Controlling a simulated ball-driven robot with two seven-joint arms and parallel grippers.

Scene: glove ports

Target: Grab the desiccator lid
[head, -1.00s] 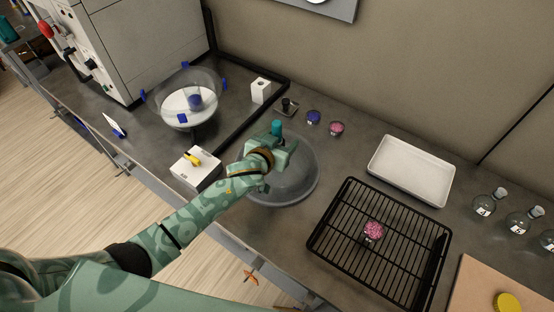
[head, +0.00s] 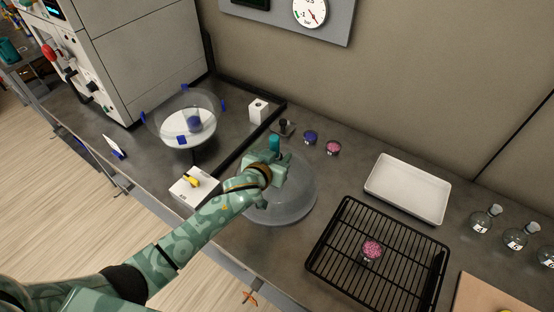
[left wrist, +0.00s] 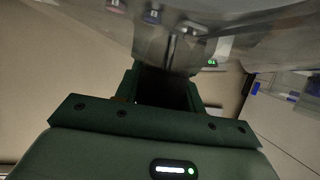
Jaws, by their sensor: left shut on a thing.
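The desiccator lid (head: 299,199) is a clear, greyish dome at the middle of the bench in the head view. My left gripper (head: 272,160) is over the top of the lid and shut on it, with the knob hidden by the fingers. In the left wrist view the clear lid (left wrist: 220,20) fills the top, close in front of my left gripper (left wrist: 168,85). I cannot tell whether the lid's rim touches the bench. My right gripper is not in view.
A white box (head: 194,187) with a yellow item lies just left of the lid. A black wire rack (head: 335,236) holding a pink jar (head: 371,250) is to the right. A white tray (head: 408,188), stoppered flasks (head: 482,221) and small blue (head: 310,138) and pink (head: 333,148) jars stand behind.

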